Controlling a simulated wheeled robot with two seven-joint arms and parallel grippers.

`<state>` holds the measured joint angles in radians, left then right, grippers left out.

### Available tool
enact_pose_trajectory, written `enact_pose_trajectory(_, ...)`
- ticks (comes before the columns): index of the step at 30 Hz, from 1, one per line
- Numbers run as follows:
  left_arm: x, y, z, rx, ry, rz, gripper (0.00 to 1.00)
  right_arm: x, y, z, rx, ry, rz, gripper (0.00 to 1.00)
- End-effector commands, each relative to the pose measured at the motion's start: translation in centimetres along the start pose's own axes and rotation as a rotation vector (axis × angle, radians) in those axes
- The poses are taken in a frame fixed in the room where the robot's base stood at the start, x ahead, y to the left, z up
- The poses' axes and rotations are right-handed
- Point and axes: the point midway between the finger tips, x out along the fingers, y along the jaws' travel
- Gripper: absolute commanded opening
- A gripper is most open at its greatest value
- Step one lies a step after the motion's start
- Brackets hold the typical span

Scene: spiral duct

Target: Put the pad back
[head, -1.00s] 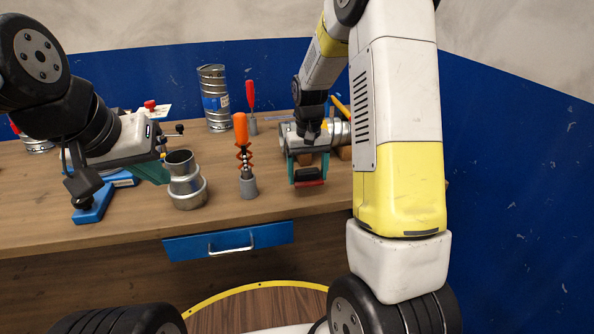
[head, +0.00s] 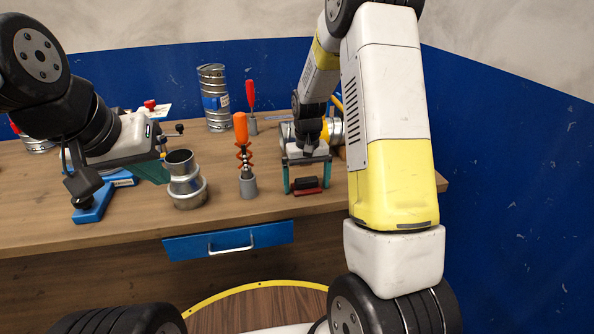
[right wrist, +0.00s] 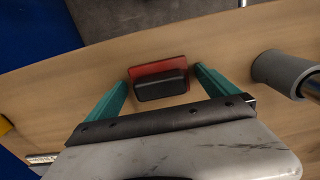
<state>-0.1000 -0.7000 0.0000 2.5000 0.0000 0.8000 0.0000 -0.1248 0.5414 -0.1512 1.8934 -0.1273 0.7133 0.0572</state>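The pad (head: 307,187) has a red base and a black grip and lies on the front part of the bench. It also shows in the right wrist view (right wrist: 160,80). My right gripper (head: 307,175) is open, pointing down, with one green finger on each side of the pad. In the right wrist view, gaps show between the pad and both fingertips (right wrist: 160,86). Whether the fingertips reach down to the pad's height is hard to tell. My left gripper (head: 153,171) is over the left part of the bench, beside a metal duct fitting; its opening is hidden.
The stepped metal fitting (head: 187,190) and an orange-handled tool in a grey holder (head: 248,186) stand left of the pad. A spiral duct (head: 214,105) and a red-handled tool (head: 250,98) stand behind. A blue drawer (head: 228,241) is under the front edge.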

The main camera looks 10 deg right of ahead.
Motion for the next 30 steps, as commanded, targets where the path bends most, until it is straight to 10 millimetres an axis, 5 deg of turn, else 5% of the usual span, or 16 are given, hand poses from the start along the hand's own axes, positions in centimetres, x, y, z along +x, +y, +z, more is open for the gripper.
enact_pose_trajectory(8, 0.0, 0.0, 0.0, 0.000, 0.000, 0.000, 0.00, -1.1, 0.0, -0.1, 0.000, 0.002, 0.000, 0.98)
enact_pose_trajectory(21, 0.0, 0.0, 0.0, 0.000, 0.000, 0.000, 0.00, -9.9, 0.0, -0.1, 0.000, 0.004, -0.001, 0.98)
enact_pose_trajectory(30, 0.0, 0.0, 0.0, 0.000, 0.000, 0.000, 0.00, -13.2, -0.1, 0.6, 0.001, 0.016, -0.009, 0.98)
